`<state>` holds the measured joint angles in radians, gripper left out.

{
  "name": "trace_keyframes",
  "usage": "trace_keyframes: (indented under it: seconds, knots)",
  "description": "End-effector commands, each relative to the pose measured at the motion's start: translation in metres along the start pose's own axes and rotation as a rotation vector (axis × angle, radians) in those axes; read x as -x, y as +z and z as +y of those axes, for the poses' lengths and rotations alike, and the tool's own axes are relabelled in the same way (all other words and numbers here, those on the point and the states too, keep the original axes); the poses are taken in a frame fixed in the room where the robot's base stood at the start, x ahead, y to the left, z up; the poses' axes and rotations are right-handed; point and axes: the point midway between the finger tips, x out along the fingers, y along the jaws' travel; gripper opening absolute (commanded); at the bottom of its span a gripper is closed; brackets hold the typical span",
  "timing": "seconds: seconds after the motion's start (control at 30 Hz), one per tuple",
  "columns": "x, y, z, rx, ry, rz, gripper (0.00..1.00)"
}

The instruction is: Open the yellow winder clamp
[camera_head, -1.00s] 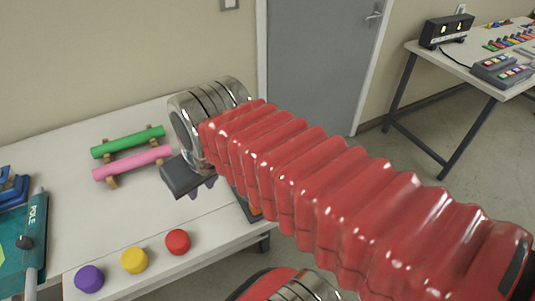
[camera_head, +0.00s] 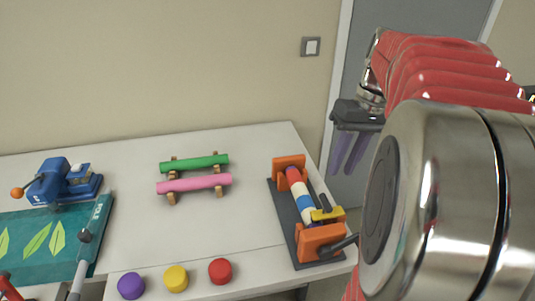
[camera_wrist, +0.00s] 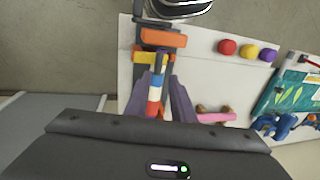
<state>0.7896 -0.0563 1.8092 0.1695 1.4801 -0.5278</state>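The winder stands at the right end of the white table, with orange end blocks (camera_head: 318,241) on a dark base. A striped red, white and blue roll (camera_head: 299,193) lies between the blocks. The yellow clamp (camera_head: 326,215) sits at the roll's near end, beside a dark lever. My gripper (camera_head: 347,154) has two purple fingers and hangs above and right of the winder in the head view.
Green (camera_head: 195,162) and pink (camera_head: 194,184) rolls rest on a wooden rack left of the winder. Purple, yellow and red (camera_head: 220,271) buttons line the table's front. A blue device (camera_head: 62,182) and a teal sheet (camera_head: 45,240) are at left. A black crank (camera_head: 345,243) sticks out.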

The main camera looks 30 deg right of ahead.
Motion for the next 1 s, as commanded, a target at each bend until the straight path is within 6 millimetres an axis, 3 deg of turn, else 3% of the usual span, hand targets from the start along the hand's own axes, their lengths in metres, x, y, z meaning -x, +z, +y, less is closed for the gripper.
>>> trace_keyframes:
  seconds: [0.57, 1.0]
  knots:
    - [-0.007, 0.000, 0.004, -0.002, -0.006, -0.004, 0.22]
    - [-0.069, 0.000, 0.003, -0.001, -0.007, -0.007, 0.22]
